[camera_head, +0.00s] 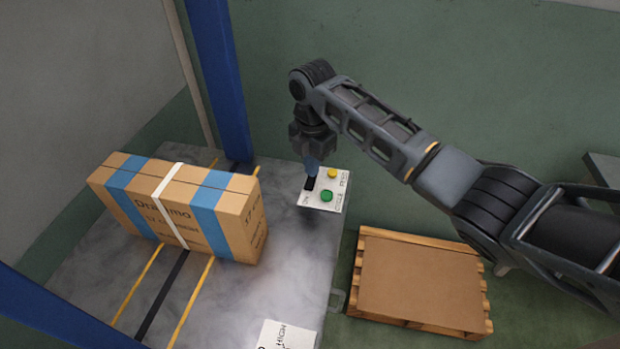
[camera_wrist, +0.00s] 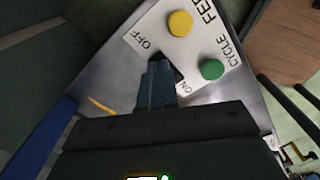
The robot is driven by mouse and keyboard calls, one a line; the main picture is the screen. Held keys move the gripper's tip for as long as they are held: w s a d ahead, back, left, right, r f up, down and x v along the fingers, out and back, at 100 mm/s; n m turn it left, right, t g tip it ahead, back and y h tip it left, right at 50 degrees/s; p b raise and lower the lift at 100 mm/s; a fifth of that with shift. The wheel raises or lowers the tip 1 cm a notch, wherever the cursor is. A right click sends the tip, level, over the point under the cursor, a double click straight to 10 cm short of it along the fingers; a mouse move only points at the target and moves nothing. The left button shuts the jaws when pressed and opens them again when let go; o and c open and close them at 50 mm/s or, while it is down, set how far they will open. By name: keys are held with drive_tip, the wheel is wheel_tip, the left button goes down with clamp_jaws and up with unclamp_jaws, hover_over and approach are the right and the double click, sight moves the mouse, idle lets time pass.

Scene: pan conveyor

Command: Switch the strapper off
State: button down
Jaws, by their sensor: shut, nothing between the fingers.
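The strapper's white control plate (camera_head: 341,203) lies on the grey table's right side; it also shows in the wrist view (camera_wrist: 200,42). It carries a yellow button (camera_head: 333,173), a green button (camera_head: 327,195) and a black switch (camera_head: 310,184). In the wrist view the yellow button (camera_wrist: 180,23) and green button (camera_wrist: 212,69) are clear of my gripper, and OFF and ON are printed on either side of the switch spot. My gripper (camera_wrist: 157,88) is shut and empty, pointing down with its fingertips at the switch. The fingers mostly hide the switch there, so its position and any contact cannot be told.
A strapped cardboard box (camera_head: 230,215) stands on the grey table (camera_head: 240,290) to the left. A blue post (camera_head: 218,80) rises behind it. A white card (camera_head: 285,336) lies at the front. A wooden pallet with a brown sheet (camera_head: 420,285) is below right.

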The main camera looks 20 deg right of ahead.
drive_tip(key=shift+r+p, duration=2.4)
drive_tip(key=shift+r, duration=0.55)
